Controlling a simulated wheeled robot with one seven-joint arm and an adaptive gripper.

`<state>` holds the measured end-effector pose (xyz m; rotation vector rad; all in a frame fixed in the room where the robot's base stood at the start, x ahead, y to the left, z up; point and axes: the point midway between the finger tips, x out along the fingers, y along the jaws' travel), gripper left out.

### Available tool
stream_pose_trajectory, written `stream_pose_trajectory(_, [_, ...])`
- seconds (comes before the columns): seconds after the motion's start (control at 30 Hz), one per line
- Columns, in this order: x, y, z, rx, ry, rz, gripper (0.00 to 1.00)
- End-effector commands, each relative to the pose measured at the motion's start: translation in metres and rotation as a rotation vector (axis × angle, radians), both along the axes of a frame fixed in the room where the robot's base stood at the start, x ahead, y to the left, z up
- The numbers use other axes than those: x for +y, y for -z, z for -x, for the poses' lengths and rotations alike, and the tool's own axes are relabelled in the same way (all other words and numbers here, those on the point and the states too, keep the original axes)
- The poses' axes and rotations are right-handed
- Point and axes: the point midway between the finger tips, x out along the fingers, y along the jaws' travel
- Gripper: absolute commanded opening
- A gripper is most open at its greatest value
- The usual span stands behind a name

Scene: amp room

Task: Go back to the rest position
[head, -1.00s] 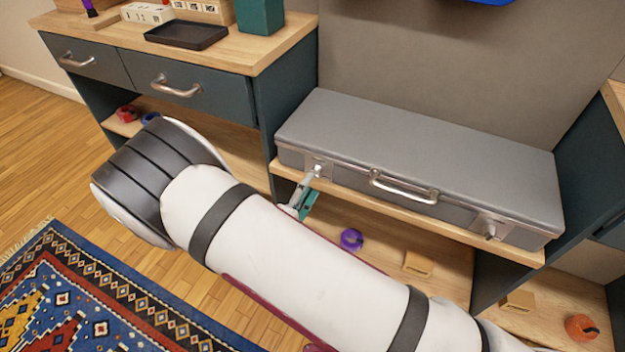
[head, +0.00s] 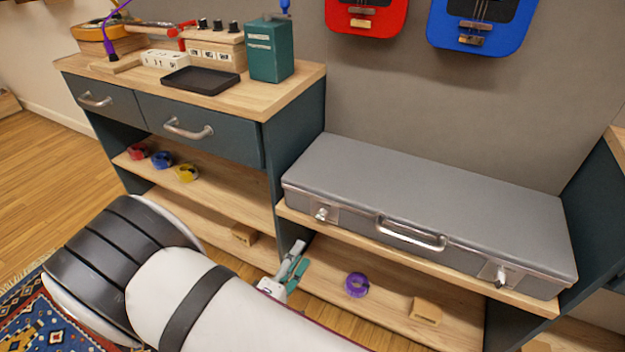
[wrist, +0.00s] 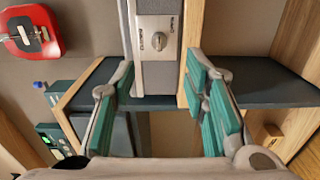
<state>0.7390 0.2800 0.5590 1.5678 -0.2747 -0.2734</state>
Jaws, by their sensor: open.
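My gripper (head: 290,268) shows in the head view beyond my white arm, low in front of the shelf unit and below the left latch of a grey case (head: 430,205). Only part of it is visible there; my arm hides the rest. In the wrist view my gripper (wrist: 165,105) is open, its teal-padded fingers wide apart with nothing between them. The end of the case with its round latch (wrist: 157,42) lies ahead, between and beyond the fingertips. I cannot tell the exact gap to it.
The case rests on a wooden shelf (head: 520,300). A purple tape roll (head: 357,285) and a wooden block (head: 425,311) lie on the shelf below. A drawer cabinet (head: 200,132) stands left. Red (head: 365,14) and blue (head: 480,22) guitars hang above. A patterned rug (head: 48,318) covers the floor at lower left.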

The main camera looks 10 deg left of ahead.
Motion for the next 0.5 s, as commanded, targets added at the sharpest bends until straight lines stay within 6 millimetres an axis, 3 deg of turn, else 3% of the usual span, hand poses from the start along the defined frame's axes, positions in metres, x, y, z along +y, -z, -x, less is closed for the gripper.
stream_pose_trajectory(0.17, [-0.005,-0.007,-0.003,0.000,0.027,-0.003,0.41])
stream_pose_trajectory(0.27, [-0.020,-0.029,-0.011,0.007,0.108,-0.010,0.41])
stream_pose_trajectory(0.5, [-0.099,-0.114,-0.024,0.082,0.461,-0.044,0.41])
